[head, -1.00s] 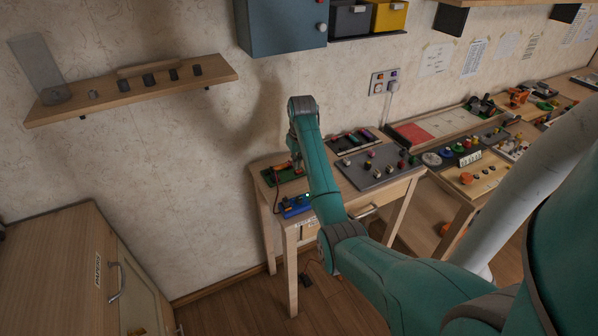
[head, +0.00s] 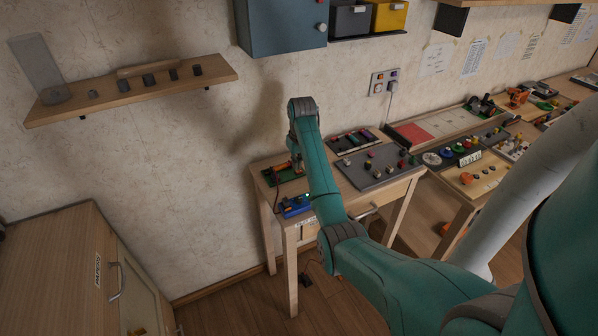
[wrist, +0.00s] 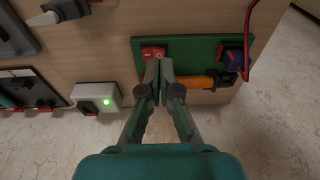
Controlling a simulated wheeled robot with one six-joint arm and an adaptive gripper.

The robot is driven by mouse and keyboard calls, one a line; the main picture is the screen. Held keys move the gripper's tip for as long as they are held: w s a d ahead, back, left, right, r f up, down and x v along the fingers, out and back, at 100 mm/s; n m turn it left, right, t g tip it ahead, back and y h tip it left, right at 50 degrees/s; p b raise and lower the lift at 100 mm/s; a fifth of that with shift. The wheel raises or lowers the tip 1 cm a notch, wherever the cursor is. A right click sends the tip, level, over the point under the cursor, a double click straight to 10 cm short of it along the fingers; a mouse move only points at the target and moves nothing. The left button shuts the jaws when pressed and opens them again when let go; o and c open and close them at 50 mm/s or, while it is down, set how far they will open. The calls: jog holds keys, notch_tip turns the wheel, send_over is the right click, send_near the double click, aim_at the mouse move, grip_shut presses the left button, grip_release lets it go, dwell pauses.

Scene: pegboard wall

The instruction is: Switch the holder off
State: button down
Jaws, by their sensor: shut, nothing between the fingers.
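A green board (wrist: 203,47) lies on the table in the wrist view; it also shows at the table's left end in the head view (head: 287,174). A red rocker switch (wrist: 153,52) sits on its left part. A blue and red block with a red wire (wrist: 233,55) is at its right end. An orange cylindrical piece (wrist: 196,82) lies along the board's edge, partly behind the fingers. Which part is the holder is not clear. My gripper (wrist: 159,64) is shut and empty, its tips right at the red switch. I cannot tell whether they touch it.
A white box with a black socket and a lit green lamp (wrist: 98,98) stands left of the board. Dark trays with parts (wrist: 30,92) lie further left. In the head view, a grey board with knobs (head: 375,166) lies right of my arm. The wall is close behind.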

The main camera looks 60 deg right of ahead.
aim_at(297, 172)
jog(key=shift+f, duration=0.9)
dwell(0.5)
jog(key=shift+r, duration=3.55)
